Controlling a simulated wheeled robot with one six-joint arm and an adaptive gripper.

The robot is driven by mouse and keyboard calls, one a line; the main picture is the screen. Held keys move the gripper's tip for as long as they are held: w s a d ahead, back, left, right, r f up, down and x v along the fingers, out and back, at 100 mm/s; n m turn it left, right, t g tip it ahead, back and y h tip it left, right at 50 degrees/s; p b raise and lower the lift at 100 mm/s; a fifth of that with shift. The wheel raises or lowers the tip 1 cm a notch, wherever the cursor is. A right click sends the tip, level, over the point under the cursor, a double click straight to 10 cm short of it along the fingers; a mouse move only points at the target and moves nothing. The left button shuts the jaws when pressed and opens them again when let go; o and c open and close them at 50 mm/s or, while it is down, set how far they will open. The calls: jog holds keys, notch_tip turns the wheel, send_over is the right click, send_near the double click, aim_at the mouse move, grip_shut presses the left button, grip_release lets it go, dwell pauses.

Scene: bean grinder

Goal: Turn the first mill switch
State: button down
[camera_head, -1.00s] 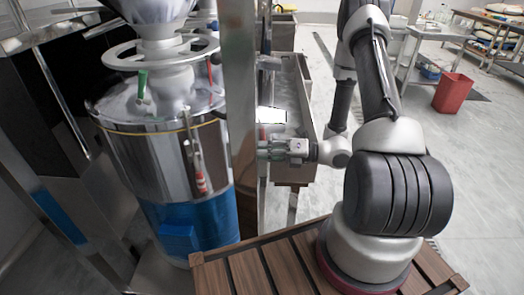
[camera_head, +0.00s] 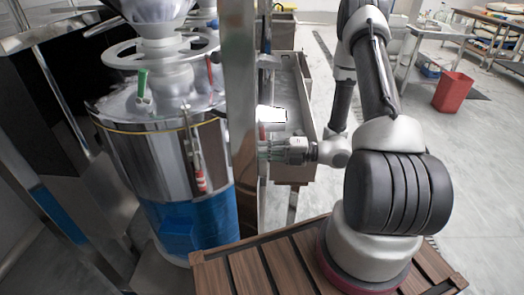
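The mill (camera_head: 160,150) is a shiny metal drum with a blue lower part, at the left. A green-handled lever (camera_head: 142,86) stands on its top. A red-tipped handle (camera_head: 200,182) hangs on its front side, and another red piece (camera_head: 210,72) shows higher up. I cannot tell which of these is the first mill switch. My gripper (camera_head: 268,152) points left at the metal post, to the right of the mill. Its fingertips are small and partly hidden by the post, so I cannot see whether they are open or touch anything.
A vertical metal post (camera_head: 241,130) stands between my gripper and the mill. A grey trough (camera_head: 308,105) lies behind my gripper. A slatted wooden platform (camera_head: 245,272) is under my arm's base. A red bin (camera_head: 453,92) and tables stand at the far right on open floor.

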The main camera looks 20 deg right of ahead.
jog(key=c, duration=1.5)
grip_release()
jog(key=shift+d, duration=0.1)
jog(key=v, duration=1.2)
jog(key=shift+f, duration=0.1)
